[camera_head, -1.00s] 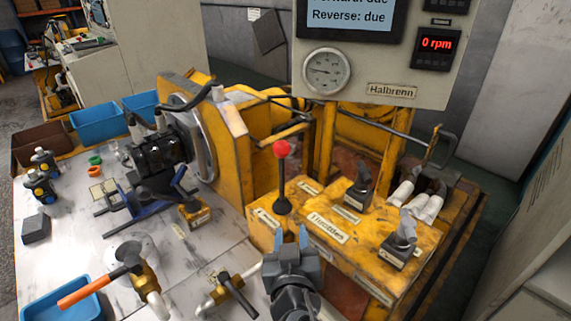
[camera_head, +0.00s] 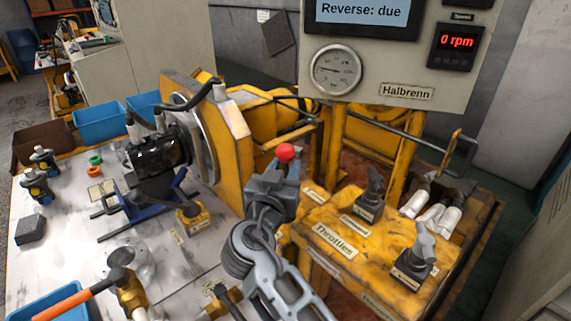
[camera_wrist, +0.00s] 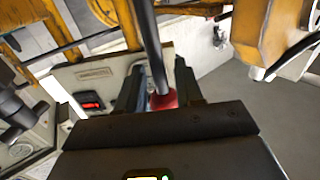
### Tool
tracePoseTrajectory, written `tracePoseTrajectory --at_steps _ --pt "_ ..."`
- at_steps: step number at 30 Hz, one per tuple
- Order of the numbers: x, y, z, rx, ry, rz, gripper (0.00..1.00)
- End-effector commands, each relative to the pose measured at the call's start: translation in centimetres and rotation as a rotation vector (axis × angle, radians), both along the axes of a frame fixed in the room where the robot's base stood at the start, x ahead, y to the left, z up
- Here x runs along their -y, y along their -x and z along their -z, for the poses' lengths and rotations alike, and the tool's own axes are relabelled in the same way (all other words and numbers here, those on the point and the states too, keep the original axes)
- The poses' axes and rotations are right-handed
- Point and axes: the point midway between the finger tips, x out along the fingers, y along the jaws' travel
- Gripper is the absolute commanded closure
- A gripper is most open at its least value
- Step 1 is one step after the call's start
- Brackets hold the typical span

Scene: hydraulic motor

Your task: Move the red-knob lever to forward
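The red-knob lever's red ball (camera_head: 285,152) shows just above my gripper (camera_head: 283,168) in the head view. My gripper hides most of its dark shaft and its base. In the wrist view the dark shaft (camera_wrist: 152,45) runs down to the red knob (camera_wrist: 164,99), which sits between the two fingers of my gripper (camera_wrist: 160,85). The fingers are apart on either side of the knob. A firm hold on it is not visible. The display (camera_head: 360,12) reads "Reverse: due"; its upper lines are cut off.
A yellow motor mount (camera_head: 228,140) stands close on the left. The rpm readout (camera_head: 456,41) shows 0.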

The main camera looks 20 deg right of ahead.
Motion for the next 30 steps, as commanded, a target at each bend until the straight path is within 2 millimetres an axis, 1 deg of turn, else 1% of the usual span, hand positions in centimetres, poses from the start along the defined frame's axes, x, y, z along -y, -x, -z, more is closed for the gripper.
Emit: tracePoseTrajectory --at_steps 3,12,23,30 --pt "0.41 -0.60 -0.07 0.000 0.000 -0.002 0.64" --pt "0.55 -0.73 0.04 0.000 0.000 -0.002 0.65" --pt "0.54 -0.70 0.03 0.000 0.000 -0.002 0.99" --pt "0.55 -0.69 0.03 0.000 0.000 -0.002 1.00"
